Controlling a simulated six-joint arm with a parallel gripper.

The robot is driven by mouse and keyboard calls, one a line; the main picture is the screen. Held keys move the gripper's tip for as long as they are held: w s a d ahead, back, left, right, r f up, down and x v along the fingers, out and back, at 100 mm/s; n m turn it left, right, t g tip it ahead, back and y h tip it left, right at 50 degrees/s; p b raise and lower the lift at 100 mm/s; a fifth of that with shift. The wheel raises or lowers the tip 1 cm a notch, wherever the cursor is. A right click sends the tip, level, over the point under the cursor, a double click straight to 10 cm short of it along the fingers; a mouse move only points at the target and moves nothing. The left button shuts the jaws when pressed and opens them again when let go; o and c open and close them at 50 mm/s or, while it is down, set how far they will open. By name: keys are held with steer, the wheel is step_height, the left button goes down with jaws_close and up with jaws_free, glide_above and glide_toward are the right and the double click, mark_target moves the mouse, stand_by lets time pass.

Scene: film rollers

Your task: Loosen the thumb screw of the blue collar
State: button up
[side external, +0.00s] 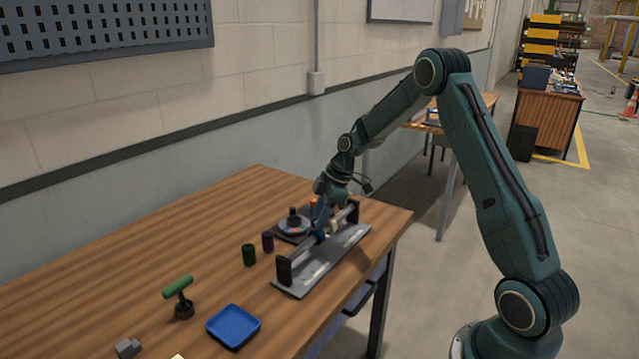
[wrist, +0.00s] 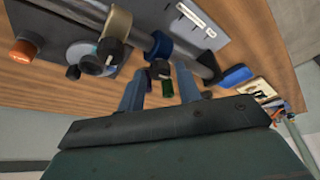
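The blue collar (wrist: 158,46) sits around a grey rod (wrist: 208,66) in the wrist view. Its dark thumb screw (wrist: 160,69) sticks out toward my gripper (wrist: 160,73). My gripper is open, with one finger on each side of the screw in that view; I cannot tell if either finger touches it. In the side view the blue collar (side external: 320,236) is small on the rod, just below my gripper (side external: 320,214). A tan collar (wrist: 119,24) with a black knob (wrist: 110,49) is on the same rod, left of the blue one.
The rod's stand has a grey base plate (side external: 318,266) and dark end posts (side external: 284,270). A disc (side external: 294,226), green roller (side external: 249,255), purple roller (side external: 268,241) and orange-topped roller (wrist: 22,51) are close by. A blue tray (side external: 233,327) and green-handled tool (side external: 178,288) stand nearer the front.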

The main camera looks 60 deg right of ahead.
steer(key=shift+o, duration=0.7)
steer(key=shift+r, duration=0.1)
steer(key=v, duration=1.3)
steer(key=shift+d+r, duration=0.25)
steer(key=shift+s+a, duration=0.1)
steer(key=shift+s, duration=0.05)
steer(key=s+a+r+m+h, duration=0.1)
steer(key=s+a+r+m, duration=0.1)
steer(key=s+a+r, duration=0.45)
steer(key=s+a+r+m+h, duration=0.1)
steer(key=s+a+r+m, duration=0.25)
steer(key=a, duration=0.55)
steer(key=s+a+f+m+t, duration=0.1)
steer(key=s+a+m, duration=0.1)
steer(key=s, duration=0.6)
steer(key=s+a+f+m+t+h, duration=0.1)
steer(key=s+a+m, duration=0.1)
steer(key=s, duration=0.7)
steer(key=shift+a+f+t, duration=0.2)
steer(key=shift+a+t, duration=0.1)
steer(key=shift+a, duration=0.2)
